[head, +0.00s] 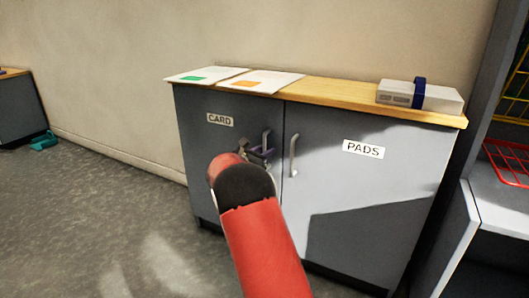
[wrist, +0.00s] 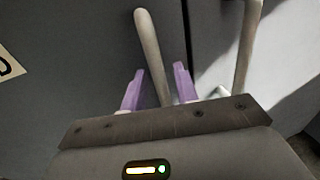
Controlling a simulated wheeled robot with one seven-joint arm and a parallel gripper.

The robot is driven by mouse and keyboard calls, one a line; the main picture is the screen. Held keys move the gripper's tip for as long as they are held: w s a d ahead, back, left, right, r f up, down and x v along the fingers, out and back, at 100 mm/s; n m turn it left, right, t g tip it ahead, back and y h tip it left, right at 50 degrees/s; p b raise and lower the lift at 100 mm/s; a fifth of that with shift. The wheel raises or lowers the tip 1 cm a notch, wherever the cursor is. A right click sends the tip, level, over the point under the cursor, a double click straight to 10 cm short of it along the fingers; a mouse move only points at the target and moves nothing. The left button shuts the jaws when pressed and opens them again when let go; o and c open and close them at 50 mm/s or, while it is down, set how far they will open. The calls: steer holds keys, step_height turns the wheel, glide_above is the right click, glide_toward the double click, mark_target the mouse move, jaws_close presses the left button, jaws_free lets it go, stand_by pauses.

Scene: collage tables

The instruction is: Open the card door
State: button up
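The grey card door (head: 215,150) bears a "CARD" label (head: 220,119) and is shut flush with the cabinet front. Its upright pale handle (head: 266,138) is near its right edge; the lower part is hidden behind my gripper. In the wrist view the card handle (wrist: 150,50) runs down between the two purple fingers of my gripper (wrist: 158,85). The fingers are apart, with a visible gap on each side of the handle, so my gripper is open around it. My gripper also shows in the head view (head: 257,153), partly hidden by my red arm.
The pads door (head: 375,190) is shut; its handle (head: 293,155) is close to the right of my gripper. Paper sheets (head: 207,75) and a white box with a blue band (head: 420,95) lie on the wooden top. Floor (head: 110,220) is clear at left; a shelf (head: 500,200) stands at right.

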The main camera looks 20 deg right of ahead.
steer(key=shift+d, duration=0.2)
steer(key=shift+c, duration=0.4)
jaws_close()
